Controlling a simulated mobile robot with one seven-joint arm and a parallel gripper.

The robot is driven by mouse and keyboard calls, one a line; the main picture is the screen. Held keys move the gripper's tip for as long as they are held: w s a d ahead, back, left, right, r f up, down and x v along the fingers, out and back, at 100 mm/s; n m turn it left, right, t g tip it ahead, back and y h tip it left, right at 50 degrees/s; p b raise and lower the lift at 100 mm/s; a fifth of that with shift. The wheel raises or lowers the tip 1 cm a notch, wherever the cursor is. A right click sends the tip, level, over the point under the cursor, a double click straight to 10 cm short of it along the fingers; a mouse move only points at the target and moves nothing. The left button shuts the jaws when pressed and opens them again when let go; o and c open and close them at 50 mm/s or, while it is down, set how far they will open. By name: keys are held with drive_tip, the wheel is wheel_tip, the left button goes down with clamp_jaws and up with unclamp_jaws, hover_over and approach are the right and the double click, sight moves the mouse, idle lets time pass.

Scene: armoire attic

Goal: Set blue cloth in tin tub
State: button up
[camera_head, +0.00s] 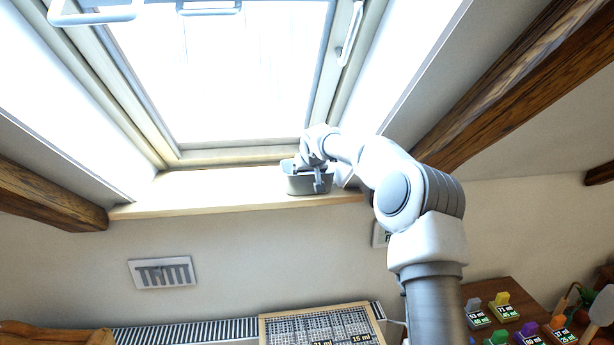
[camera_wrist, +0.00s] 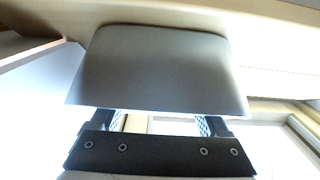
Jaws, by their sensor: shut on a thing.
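The tin tub (camera_head: 300,184) is a small grey tub on the window sill, near its right end. In the wrist view its grey outer wall (camera_wrist: 160,65) fills the middle, upside down. My gripper (camera_head: 313,168) reaches down at the tub's rim from the upper right. In the wrist view my gripper's two fingers (camera_wrist: 160,124) stand apart and pass behind the rim edge, so their tips are hidden. The blue cloth cannot be made out in either view. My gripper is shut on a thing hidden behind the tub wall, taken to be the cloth.
The sill (camera_head: 220,188) is clear to the left of the tub. A bright skylight (camera_head: 220,70) is behind it. Below are a radiator (camera_head: 190,333), a framed grid board (camera_head: 320,328) and a wall vent (camera_head: 163,272). A desk (camera_head: 490,300) with several coloured labelled items stands lower right.

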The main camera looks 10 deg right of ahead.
drive_tip(key=shift+f, duration=0.1)
drive_tip(key=o, duration=1.4)
drive_tip(key=shift+c, duration=0.2)
drive_tip(key=shift+r, duration=0.2)
drive_tip(key=shift+s+r, duration=0.25)
drive_tip(key=shift+s, duration=0.05)
drive_tip(key=b+v, duration=0.3)
drive_tip(key=v, duration=0.8)
drive_tip(key=shift+s, duration=0.1)
